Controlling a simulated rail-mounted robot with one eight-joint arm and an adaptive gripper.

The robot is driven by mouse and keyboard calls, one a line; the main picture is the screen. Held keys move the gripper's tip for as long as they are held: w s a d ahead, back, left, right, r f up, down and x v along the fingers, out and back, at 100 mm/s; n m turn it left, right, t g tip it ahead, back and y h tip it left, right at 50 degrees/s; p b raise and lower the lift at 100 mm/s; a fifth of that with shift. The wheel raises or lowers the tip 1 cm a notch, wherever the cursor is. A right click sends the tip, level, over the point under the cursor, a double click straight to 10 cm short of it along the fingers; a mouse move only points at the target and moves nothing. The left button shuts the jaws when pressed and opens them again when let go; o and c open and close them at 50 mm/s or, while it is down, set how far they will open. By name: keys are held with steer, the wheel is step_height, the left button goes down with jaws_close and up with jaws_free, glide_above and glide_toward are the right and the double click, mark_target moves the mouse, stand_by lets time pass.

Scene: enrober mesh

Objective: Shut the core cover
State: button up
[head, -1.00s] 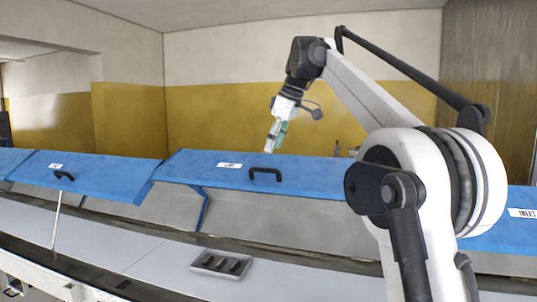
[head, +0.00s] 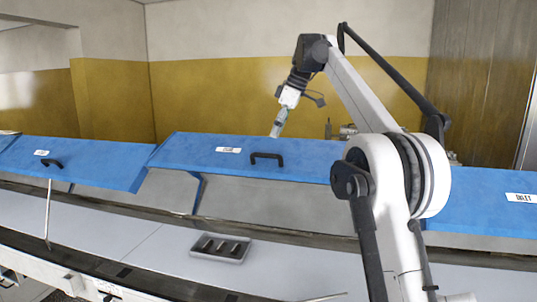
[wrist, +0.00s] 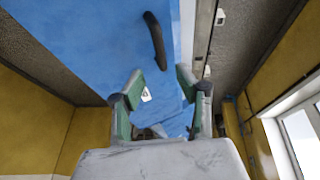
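The middle blue cover (head: 215,148) has a black handle (head: 267,156) and a small white label too blurred to read. It is tilted, with a gap and grey panels below its front edge. My gripper (head: 276,131) is above and seemingly behind its top edge, apart from the handle. In the wrist view my gripper (wrist: 158,100) is open and empty, its two green-padded fingers spread. A blue cover (wrist: 90,35) with a black handle (wrist: 155,40) lies beyond the fingertips there; I cannot tell for certain which cover it is.
The left blue cover (head: 90,160) has a pale rod (head: 48,212) beneath it. A right blue cover (head: 480,195) reads "INLET". A grey tray (head: 230,257) with dark slots sits on the light front surface. A yellow and white wall (head: 210,95) stands behind.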

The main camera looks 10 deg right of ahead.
steer(key=shift+p+x, duration=0.35)
steer(key=shift+x, duration=4.05)
jaws_close()
